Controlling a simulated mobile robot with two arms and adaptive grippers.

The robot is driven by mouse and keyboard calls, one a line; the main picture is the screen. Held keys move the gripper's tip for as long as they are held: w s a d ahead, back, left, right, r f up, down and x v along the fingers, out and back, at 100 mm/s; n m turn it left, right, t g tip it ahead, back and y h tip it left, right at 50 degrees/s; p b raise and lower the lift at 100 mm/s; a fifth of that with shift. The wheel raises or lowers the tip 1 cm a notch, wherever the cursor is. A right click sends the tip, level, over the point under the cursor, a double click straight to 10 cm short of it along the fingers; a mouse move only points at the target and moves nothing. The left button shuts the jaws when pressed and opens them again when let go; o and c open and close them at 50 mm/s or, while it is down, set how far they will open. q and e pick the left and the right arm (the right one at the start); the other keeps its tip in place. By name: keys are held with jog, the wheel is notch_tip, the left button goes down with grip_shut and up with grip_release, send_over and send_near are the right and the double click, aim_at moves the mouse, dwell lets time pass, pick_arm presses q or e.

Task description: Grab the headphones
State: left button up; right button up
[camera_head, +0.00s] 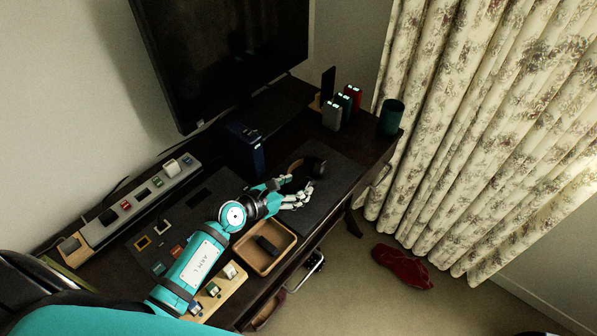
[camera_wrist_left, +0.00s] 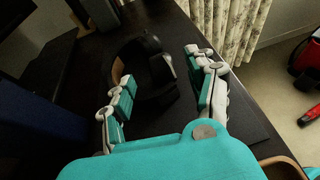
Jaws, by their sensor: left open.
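The headphones (camera_head: 311,164) are black and lie on a dark mat on the desk in the head view. In the left wrist view the headphones (camera_wrist_left: 150,45) show a curved band and a brownish inner side. My left gripper (camera_head: 293,189) reaches in from the left, low over the mat and next to the headphones. In the wrist view its fingers (camera_wrist_left: 160,70) are spread apart, with part of the headphones between and just beyond the tips. Whether any finger touches them I cannot tell. Part of the headphones is hidden by the fingers in the head view. My right gripper is not in view.
A dark blue box (camera_head: 245,150) stands behind the gripper. Several small upright devices and a dark green cup (camera_head: 392,118) stand at the desk's far right end. A monitor (camera_head: 225,50) stands behind.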

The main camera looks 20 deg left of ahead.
aim_at(305, 183)
pick_arm(q)
jog(key=shift+w+d+f, duration=0.15)
jog(key=shift+w+d, duration=0.15)
jog(key=shift+w, duration=0.2)
jog(key=shift+w+d+f, duration=0.15)
jog(key=shift+w, duration=0.15)
jog(key=x, duration=0.3)
jog(key=shift+w+d+f, duration=0.15)
jog(key=shift+w, duration=0.15)
jog(key=shift+w+d+f, duration=0.15)
jog(key=shift+w+d, duration=0.05)
jog(key=shift+w, duration=0.15)
jog(key=shift+s, duration=0.1)
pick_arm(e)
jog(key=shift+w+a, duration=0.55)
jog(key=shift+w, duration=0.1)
pick_arm(q)
grip_shut()
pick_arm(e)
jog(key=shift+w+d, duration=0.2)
